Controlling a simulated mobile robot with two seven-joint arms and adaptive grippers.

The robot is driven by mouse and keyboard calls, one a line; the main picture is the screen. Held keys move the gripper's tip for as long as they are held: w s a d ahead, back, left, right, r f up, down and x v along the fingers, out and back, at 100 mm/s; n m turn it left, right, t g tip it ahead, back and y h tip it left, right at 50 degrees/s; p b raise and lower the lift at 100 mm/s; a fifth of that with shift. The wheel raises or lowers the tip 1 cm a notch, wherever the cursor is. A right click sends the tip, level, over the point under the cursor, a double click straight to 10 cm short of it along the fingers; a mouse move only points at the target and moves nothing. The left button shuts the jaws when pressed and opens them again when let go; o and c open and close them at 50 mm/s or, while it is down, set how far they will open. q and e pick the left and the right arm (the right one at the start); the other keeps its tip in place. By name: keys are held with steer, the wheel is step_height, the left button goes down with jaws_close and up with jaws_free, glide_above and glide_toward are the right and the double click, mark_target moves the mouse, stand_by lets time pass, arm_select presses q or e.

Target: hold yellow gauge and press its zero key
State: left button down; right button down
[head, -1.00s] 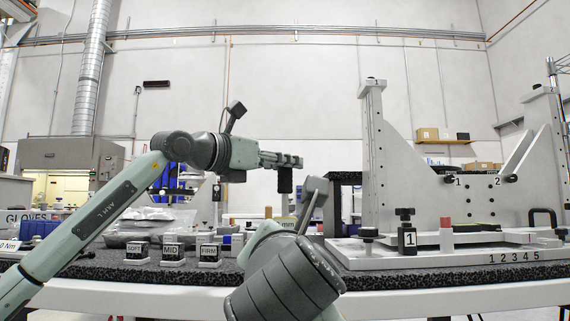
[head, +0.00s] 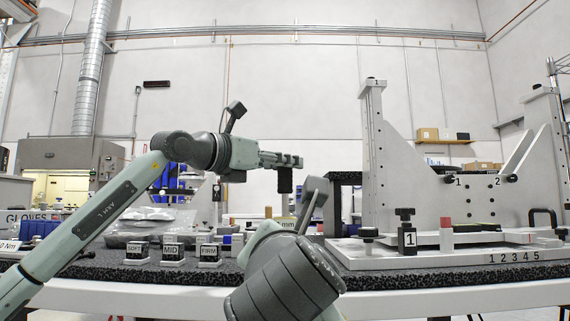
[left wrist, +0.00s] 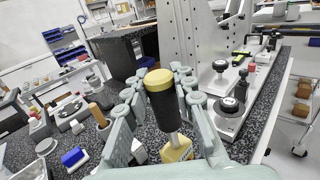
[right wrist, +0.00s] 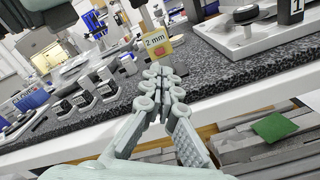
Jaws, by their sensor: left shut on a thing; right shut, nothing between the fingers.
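The yellow gauge (head: 287,224) hangs upright on a thin rod under a black grip (head: 285,183) with a yellow cap. My left gripper (head: 291,161) is shut around this grip, above the table. In the left wrist view the grip (left wrist: 167,106) stands between the fingers, with part of the yellow gauge body (left wrist: 178,150) below. In the right wrist view the gauge (right wrist: 157,44) shows a "2 mm" face and a red key (right wrist: 159,53). My right gripper (right wrist: 160,76) is shut and empty, its tips just below the key in the picture; contact is not visible. My right arm hides these tips in the head view.
Blocks marked SOFT (head: 137,250), MID (head: 172,252) and FIRM (head: 209,252) stand left of the gauge. A light metal fixture (head: 390,190) with a base plate and knobs stands right. A black block (left wrist: 118,58) is behind the gauge.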

mark_target(285, 209)
stand_by(0.8)
steer(key=n+g+y, duration=0.1)
steer(key=y, duration=0.3)
steer(key=n+g+y, duration=0.1)
steer(key=n+y, duration=0.1)
steer(key=y, duration=0.3)
steer(key=s+n+g+y, duration=0.1)
steer(key=y, duration=0.4)
steer(key=shift+d+f, duration=0.15)
steer(key=shift+d, duration=0.25)
steer(key=shift+w, duration=0.1)
steer(key=shift+w, duration=4.35)
steer(key=shift+w, duration=0.15)
steer(key=shift+w, duration=0.25)
